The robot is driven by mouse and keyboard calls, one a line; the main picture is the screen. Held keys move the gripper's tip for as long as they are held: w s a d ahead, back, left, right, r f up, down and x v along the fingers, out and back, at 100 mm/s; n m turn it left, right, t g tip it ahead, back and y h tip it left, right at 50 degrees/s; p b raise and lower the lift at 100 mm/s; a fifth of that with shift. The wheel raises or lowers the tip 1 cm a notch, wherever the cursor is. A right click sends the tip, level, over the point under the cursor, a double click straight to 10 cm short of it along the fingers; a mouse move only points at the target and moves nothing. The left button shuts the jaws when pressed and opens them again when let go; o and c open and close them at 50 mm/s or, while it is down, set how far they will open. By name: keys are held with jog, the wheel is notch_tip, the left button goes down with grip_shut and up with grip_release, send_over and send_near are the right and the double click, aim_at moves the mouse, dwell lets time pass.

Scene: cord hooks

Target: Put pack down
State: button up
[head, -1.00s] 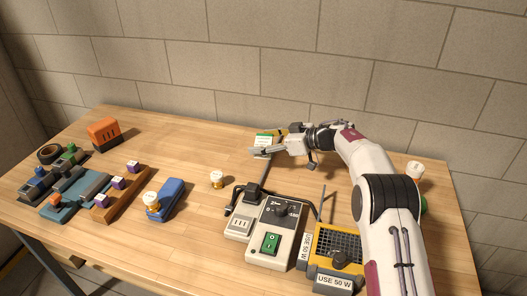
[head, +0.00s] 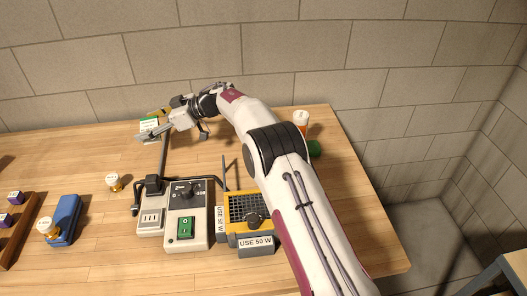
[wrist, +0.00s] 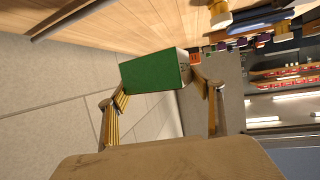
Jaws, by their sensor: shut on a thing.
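The pack is a small box with a green face and a white side. It shows in the head view (head: 149,124) at the back of the table, and in the wrist view its green face (wrist: 155,88) fills the space between the fingers. My gripper (head: 152,130) is shut on the pack, with one finger at each side in the wrist view (wrist: 158,95). The pack looks held near the back edge of the wooden table (head: 90,155). I cannot tell its height above the tabletop. My gripper hides part of it in the head view.
A grey control unit (head: 187,215) with a green switch and upright rod stands in front of my gripper. A yellow-framed mesh unit (head: 248,208) is beside it. A white-capped orange bottle (head: 301,119) stands right of my arm. Table left of the rod is fairly clear.

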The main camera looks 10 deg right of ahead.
aim_at(149, 125)
notch_tip(149, 125, up, 12)
jog(key=f, duration=0.1)
jog(key=s+d+m+t+h, duration=0.1)
jog(key=s+d+m+t, duration=0.15)
jog(key=d, duration=3.15)
jog(key=s+d+m+t+h, duration=0.3)
jog(key=s+d+m+t, duration=0.1)
jog(key=s+d, duration=1.9)
notch_tip(149, 125, down, 11)
jog(key=a, duration=0.1)
jog(key=shift+s+r, duration=0.15)
jog(key=shift+s, duration=0.1)
jog(key=shift+f, duration=3.1)
